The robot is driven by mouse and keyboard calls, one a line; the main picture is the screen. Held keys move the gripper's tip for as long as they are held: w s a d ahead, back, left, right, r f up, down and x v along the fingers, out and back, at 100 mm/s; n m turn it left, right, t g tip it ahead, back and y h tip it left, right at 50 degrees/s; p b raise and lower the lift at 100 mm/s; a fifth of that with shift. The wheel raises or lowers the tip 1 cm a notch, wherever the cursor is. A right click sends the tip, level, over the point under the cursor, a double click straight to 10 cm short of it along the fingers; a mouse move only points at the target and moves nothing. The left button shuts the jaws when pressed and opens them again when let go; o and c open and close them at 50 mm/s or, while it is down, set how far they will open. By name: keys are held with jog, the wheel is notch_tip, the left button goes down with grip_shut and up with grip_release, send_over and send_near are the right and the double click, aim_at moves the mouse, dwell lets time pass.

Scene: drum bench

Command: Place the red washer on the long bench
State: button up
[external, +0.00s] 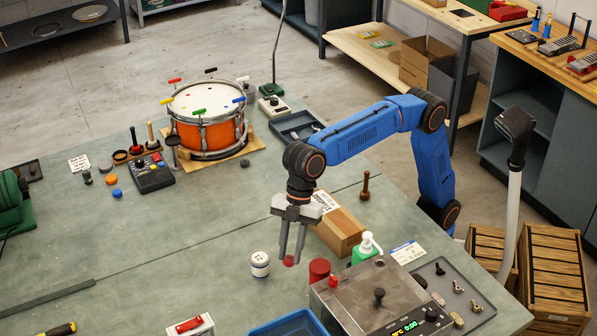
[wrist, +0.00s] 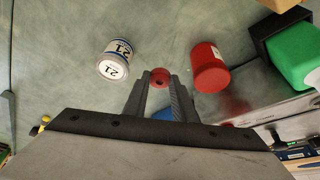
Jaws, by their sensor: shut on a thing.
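The red washer (external: 289,261) is a small red ring held between the fingertips of my gripper (external: 291,257). In the wrist view the washer (wrist: 159,77) shows at the tips of both fingers (wrist: 159,88), with a dark hole in its middle. My gripper is shut on it and points down over the green-grey top of the long bench (external: 100,235). The washer looks close to the bench top, but I cannot tell whether it touches it.
A white can (external: 260,264) marked 21 stands left of my gripper, and a red cylinder (external: 319,270) stands right. A cardboard box (external: 340,230), a green bottle (external: 366,250) and a grey machine (external: 365,295) are further right. A blue tray (external: 288,325) lies in front. The bench left of the can is clear.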

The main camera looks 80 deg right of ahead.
aim_at(289, 280)
jog(key=shift+f, duration=3.35)
jog(key=shift+f, duration=0.15)
jog(key=o, duration=1.1)
jog(key=v, duration=1.1)
jog(key=shift+r, duration=0.4)
jog(key=shift+o, duration=0.7)
jog(key=shift+d+r, duration=0.15)
jog(key=shift+r, duration=0.1)
